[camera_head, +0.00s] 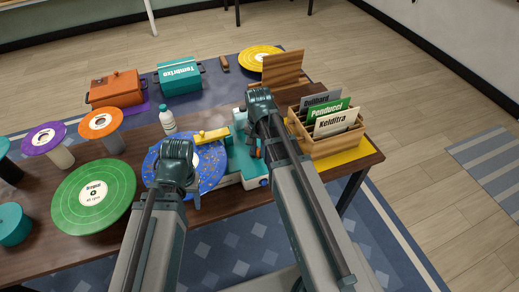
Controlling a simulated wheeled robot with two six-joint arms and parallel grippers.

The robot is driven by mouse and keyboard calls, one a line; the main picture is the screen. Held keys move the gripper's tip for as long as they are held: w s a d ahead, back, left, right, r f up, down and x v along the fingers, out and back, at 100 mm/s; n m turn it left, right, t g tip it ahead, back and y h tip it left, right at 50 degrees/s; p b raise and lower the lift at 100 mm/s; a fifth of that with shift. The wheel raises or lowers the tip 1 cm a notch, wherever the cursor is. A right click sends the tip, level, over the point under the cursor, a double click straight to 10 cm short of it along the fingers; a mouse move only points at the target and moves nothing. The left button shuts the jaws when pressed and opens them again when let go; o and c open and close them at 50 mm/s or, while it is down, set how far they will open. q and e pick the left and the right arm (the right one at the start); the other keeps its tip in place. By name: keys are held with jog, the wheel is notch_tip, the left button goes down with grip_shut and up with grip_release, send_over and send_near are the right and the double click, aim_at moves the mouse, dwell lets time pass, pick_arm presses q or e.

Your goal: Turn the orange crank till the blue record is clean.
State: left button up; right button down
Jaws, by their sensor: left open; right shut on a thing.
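The blue record (212,164) lies flat on the teal record cleaner (240,160), with many small light specks on its visible surface. A yellow arm (211,136) reaches over the record's far side. The orange crank (258,153) shows only as a small piece at the cleaner's right side. My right gripper (255,146) is there, shut on the crank, and its arm hides most of the crank. My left gripper (190,193) is open over the near left part of the blue record and hides part of it. I cannot tell whether it touches the record.
A green record (75,195) lies left of the cleaner. A white bottle (167,121) stands behind the blue record. A wooden crate (335,145) with record sleeves is at the right. Orange (115,90) and teal (180,80) boxes and a yellow record (259,57) are further back.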

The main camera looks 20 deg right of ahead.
dwell(0.4)
jog(key=c, duration=0.7)
grip_release()
jog(key=shift+c, duration=0.2)
notch_tip(320, 180, up, 14)
jog(key=p, duration=1.3)
jog(key=shift+p, duration=0.4)
jog(key=shift+f, duration=0.1)
